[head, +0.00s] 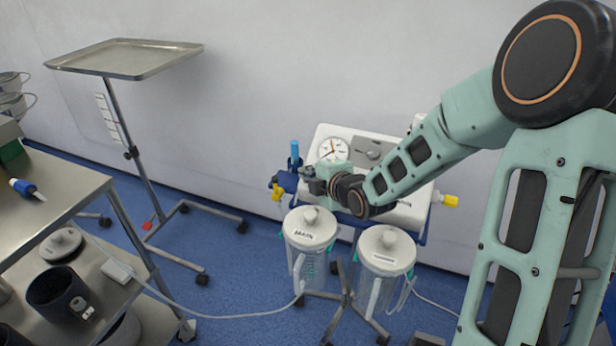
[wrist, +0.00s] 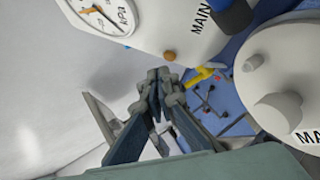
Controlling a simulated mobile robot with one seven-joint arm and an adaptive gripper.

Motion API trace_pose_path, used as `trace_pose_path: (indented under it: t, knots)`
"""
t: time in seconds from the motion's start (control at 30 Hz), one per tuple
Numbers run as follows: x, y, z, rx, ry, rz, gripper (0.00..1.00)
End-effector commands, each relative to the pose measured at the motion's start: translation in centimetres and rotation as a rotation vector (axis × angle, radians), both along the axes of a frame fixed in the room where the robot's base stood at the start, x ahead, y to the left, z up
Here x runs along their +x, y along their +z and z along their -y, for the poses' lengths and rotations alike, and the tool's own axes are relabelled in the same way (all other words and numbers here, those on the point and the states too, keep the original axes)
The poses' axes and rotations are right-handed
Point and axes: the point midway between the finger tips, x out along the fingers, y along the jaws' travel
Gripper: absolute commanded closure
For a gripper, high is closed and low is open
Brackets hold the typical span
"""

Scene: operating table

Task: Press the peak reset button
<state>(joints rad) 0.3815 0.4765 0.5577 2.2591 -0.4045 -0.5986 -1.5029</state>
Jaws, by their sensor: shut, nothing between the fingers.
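The white suction unit (head: 395,147) stands against the wall, with a round dial gauge (head: 332,149) on its face. The gauge, marked kPa, also shows in the wrist view (wrist: 100,14). In the wrist view a small round orange-brown knob or button (wrist: 169,56) sits at the lower edge of the white unit; I see no label that confirms it as the peak reset button. My gripper (wrist: 159,73) is shut and empty, its tips just below this knob in the picture; I cannot tell whether they touch. In the head view my gripper (head: 318,180) is in front of the unit, hiding part of it.
Two lidded canisters, a left one (head: 310,228) and a right one (head: 386,249), stand in front of the unit. A steel trolley (head: 38,190) and a tray stand (head: 125,57) are at left.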

Motion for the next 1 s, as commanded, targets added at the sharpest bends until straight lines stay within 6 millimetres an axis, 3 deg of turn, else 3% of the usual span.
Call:
trace_pose_path:
  t: [1.0]
  knots:
    - [0.64, -0.97, 0.19, 0.000, 0.000, 0.001, 1.00]
